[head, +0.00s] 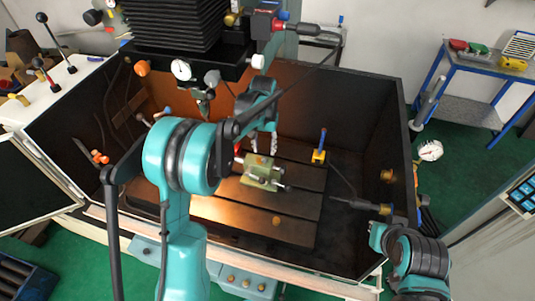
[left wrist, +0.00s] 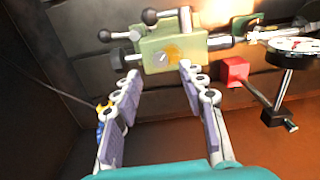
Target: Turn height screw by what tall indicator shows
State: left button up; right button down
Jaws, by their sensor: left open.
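The green chuck block (head: 262,172) sits on the slotted machine table. In the left wrist view the block (left wrist: 155,47) shows an orange round face with a pale knob, ball-ended levers and a dark knurled screw (left wrist: 125,58) at its left side. I cannot tell which of these is the height screw. A dial indicator (left wrist: 295,45) stands on a post at the right; its reading is too small to make out. My left gripper (left wrist: 161,72) is open and empty, its fingertips just short of the block. In the head view, my left arm partly hides this gripper. My right gripper is not seen.
A red block (left wrist: 235,70) on a rod is close to the right finger. A blue-and-yellow piece (head: 319,155) stands right of the chuck. Another dial (head: 181,69) hangs on the machine head, and one (head: 430,150) is outside the right wall.

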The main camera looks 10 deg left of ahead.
aim_at(264, 159)
pick_arm(q)
notch_tip(264, 159, down, 5)
jog(key=shift+r, duration=0.1)
jog(key=shift+b, duration=0.3)
grip_shut()
